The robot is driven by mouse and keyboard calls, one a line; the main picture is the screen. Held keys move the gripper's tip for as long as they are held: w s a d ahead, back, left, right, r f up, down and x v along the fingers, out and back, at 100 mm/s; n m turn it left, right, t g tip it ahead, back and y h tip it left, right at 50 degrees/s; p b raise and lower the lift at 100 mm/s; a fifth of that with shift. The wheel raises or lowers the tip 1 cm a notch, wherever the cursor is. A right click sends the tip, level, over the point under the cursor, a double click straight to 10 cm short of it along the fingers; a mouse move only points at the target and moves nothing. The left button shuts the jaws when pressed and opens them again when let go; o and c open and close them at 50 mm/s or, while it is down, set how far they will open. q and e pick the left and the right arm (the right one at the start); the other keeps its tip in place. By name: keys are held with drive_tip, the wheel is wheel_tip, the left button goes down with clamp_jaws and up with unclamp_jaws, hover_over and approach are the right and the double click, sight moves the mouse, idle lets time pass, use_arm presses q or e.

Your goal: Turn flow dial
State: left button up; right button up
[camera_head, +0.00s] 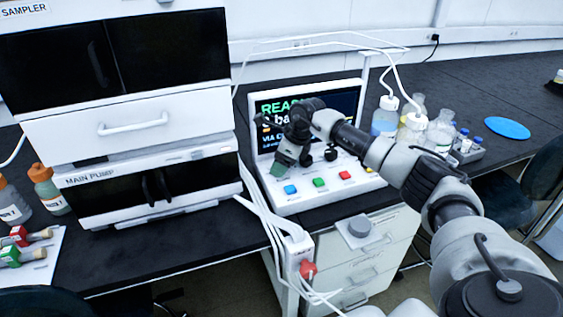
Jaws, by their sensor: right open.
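The control console (290,206) is white, with a lit screen (345,102) and a sloped panel. A black round knob (331,154), which looks like the flow dial, sits on the panel behind the coloured buttons. My right gripper (276,168) is open and hangs over the left part of the panel, left of the knob and apart from it. It covers part of the screen and panel, so anything behind it is hidden. I cannot tell whether its fingertips touch the panel. My left gripper is not in view.
Blue (290,189), green (319,182) and red (344,175) buttons line the panel front. The chromatography stack (97,132) stands close on the left. Bottles (385,120) and white tubing stand at the right. White cables (272,215) hang at the bench front.

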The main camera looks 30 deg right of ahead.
drive_tip(key=shift+f, duration=0.15)
drive_tip(key=c, duration=0.9)
drive_tip(key=shift+c, duration=0.2)
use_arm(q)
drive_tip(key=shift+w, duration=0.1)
use_arm(e)
drive_tip(key=shift+w, duration=0.1)
drive_tip(key=shift+n+y+b, duration=0.3)
drive_tip(key=shift+n, duration=0.7)
drive_tip(key=shift+n+g, duration=0.3)
drive_tip(key=shift+n, duration=0.1)
drive_tip(key=shift+w+n+g+y+b, duration=0.1)
drive_tip(key=shift+n+g+y+b, duration=0.2)
drive_tip(key=shift+n, duration=0.5)
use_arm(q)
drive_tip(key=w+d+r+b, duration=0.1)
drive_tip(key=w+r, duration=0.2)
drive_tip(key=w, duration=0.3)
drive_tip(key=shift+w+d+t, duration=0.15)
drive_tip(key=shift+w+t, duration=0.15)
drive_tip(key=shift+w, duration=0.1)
use_arm(e)
drive_tip(key=shift+w+n+g, duration=0.1)
drive_tip(key=shift+n+g, duration=0.6)
drive_tip(key=shift+n, duration=1.1)
